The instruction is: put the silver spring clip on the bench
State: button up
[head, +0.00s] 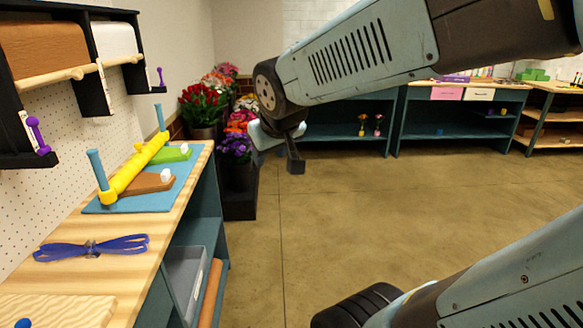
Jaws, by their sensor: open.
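A small grey, metallic-looking piece (92,248) sits at the middle of a blue ribbon bundle (125,244) on the wooden bench (160,240) at the left. It may be the silver spring clip, but it is too small to be sure. No other silver clip can be made out. My gripper (293,160) hangs at the end of my arm over the floor, right of the bench and well apart from it. It is open, and nothing shows in it; its fingers are partly hidden by the wrist.
A blue mat (125,206) on the bench carries a yellow roller (138,166) between blue posts. A pale board (60,311) lies on the near bench end. A wall rack (60,75) overhangs the left. Flower buckets (203,131) stand behind. The floor is clear to the right.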

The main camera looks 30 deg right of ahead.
jog(key=s+d+m+g+y, duration=0.1)
jog(key=s+g, duration=0.1)
jog(key=s, duration=0.8)
jog(key=shift+r, duration=0.3)
jog(key=shift+w+d, duration=0.1)
dwell(0.3)
